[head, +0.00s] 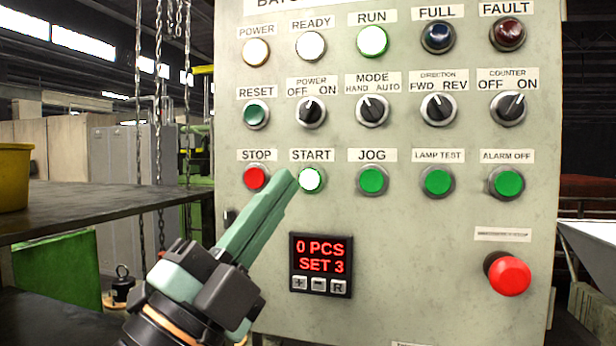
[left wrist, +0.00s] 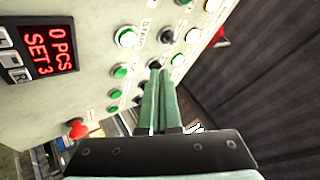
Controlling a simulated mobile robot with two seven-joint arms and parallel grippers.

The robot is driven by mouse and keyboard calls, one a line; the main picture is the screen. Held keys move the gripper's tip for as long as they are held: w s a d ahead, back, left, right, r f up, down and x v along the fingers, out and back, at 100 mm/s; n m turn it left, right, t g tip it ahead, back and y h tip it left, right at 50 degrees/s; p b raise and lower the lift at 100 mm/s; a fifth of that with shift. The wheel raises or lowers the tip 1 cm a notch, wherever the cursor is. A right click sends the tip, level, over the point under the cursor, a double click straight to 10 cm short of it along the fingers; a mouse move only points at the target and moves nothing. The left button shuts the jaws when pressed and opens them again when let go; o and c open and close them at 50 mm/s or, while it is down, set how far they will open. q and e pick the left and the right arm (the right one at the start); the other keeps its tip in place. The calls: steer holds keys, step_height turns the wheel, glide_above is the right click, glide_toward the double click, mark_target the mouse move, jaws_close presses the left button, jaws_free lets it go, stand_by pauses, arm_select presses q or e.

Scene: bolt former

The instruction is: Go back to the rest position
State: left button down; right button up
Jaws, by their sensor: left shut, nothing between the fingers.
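My left gripper (head: 290,180) comes up from the lower left in the head view. Its green fingers are together and empty, with the tips in front of the panel between the red STOP button (head: 256,178) and the lit START button (head: 311,179). Whether the tips touch the panel cannot be told. In the left wrist view the shut fingers (left wrist: 158,72) point toward the panel, and a lit button (left wrist: 127,37) shows to their left. The RUN lamp (head: 372,42) glows green-white. The display (head: 321,265) reads 0 PCS, SET 3. My right gripper is not in view.
The control panel (head: 420,270) fills the middle and right, with selector knobs and a protruding red mushroom button (head: 509,276) at lower right. A dark table (head: 100,205) with a yellow bucket (head: 14,178) stands at left. Chains (head: 158,100) hang left of the panel.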

arm_select(q)
steer(key=shift+s, duration=0.1)
steer(key=w+a+f+n+y, duration=0.2)
steer(key=w+f+n+y, duration=0.1)
steer(key=f, duration=0.4)
steer(key=w+a+f+n+g+y, duration=0.1)
steer(key=w+f+n+y, duration=0.15)
steer(key=f, duration=0.35)
steer(key=w+a+f+n+y, duration=0.2)
steer(key=f+n+y, duration=0.2)
steer(key=f, duration=0.3)
steer(key=s+a+f+n+g+y, duration=0.1)
steer(key=a+f+n+g+y, duration=0.15)
steer(key=f, duration=0.65)
steer(key=s+a+f+n+g+y, duration=0.1)
steer(key=a+f+n+g, duration=0.2)
steer(key=f, duration=0.6)
steer(key=s+a+f+n+g+y, duration=0.25)
steer(key=s+a+f+g, duration=0.25)
steer(key=s+f, duration=0.6)
steer(key=s+a+f+n+g+y, duration=0.2)
steer(key=s+a+f+n+g, duration=0.25)
steer(key=s+f, duration=0.65)
steer(key=w+d+f+t+h+p, duration=0.2)
steer(key=w+d+f+t+p, duration=0.1)
steer(key=f, duration=0.4)
steer(key=shift+w+d+t+p, duration=0.4)
steer(key=shift+d+t+p, duration=0.5)
steer(key=shift+t, duration=0.3)
steer(key=shift+h, duration=0.25)
